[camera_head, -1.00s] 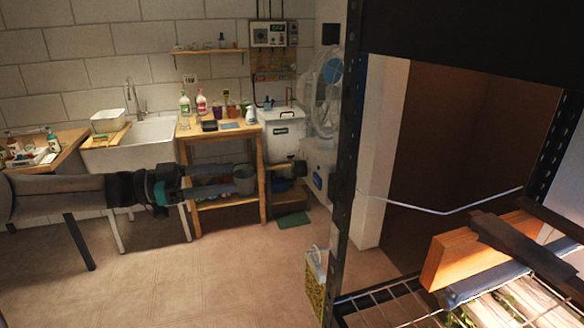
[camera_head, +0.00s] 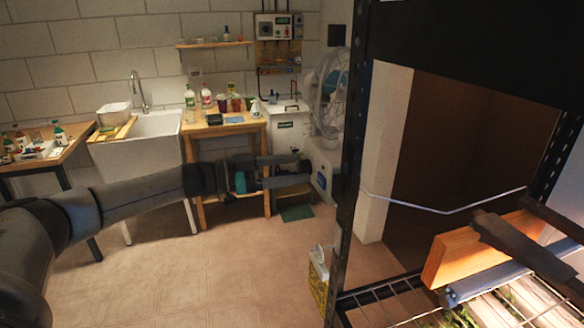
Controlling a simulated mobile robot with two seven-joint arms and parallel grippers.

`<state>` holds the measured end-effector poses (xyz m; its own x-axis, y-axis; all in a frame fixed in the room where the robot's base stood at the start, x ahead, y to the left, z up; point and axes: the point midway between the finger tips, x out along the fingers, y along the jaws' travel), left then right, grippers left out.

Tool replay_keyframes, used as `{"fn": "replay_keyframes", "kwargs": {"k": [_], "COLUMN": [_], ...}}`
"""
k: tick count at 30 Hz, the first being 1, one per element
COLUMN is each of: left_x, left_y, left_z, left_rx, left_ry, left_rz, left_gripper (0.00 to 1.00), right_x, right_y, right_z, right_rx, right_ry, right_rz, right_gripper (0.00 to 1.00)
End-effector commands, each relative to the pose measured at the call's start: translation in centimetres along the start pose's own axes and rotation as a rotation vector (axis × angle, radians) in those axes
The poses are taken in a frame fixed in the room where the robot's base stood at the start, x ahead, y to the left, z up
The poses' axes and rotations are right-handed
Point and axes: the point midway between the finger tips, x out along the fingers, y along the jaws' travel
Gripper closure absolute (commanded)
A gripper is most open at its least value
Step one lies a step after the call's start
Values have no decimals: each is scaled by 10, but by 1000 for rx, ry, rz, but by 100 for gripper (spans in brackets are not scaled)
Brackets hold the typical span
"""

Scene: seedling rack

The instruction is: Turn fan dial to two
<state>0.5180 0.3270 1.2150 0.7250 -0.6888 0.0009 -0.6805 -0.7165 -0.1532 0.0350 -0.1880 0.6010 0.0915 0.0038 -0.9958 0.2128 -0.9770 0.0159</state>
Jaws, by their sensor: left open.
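The fan (camera_head: 330,88), with a pale wire cage and blue centre, stands against the back wall right of the white bin. Its pale base (camera_head: 322,163) is partly hidden behind the black rack post. A small dark spot (camera_head: 323,181) on the base's front may be the dial; its setting is too small to read. My left gripper (camera_head: 306,170) reaches in from the left, fingers pointing right. It is open and empty, its tips overlapping the left edge of the base in the picture. I cannot tell whether they touch.
A black metal rack (camera_head: 350,190) fills the right side, with a wooden block on its wire shelf. A wooden table (camera_head: 240,127) with bottles and a white sink (camera_head: 140,155) stand along the wall. A yellow-and-white bag (camera_head: 318,280) is on the floor. The middle floor is clear.

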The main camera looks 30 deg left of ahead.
Motion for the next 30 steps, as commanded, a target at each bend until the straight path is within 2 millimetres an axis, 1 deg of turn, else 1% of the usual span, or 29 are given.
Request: {"fn": "replay_keyframes", "kwargs": {"k": [6, 25, 30], "left_x": [0, 0, 0], "left_y": [0, 0, 0], "left_z": [0, 0, 0], "left_rx": [0, 0, 1], "left_ry": [0, -1, -1], "left_rz": [0, 0, 0], "left_gripper": [28, 99, 100], "right_x": [0, 0, 0], "right_y": [0, 0, 0], "right_z": [0, 0, 0], "right_rx": [0, 0, 0], "right_ry": [0, 0, 0], "right_rz": [0, 0, 0], "right_gripper": [50, 50, 50]}}
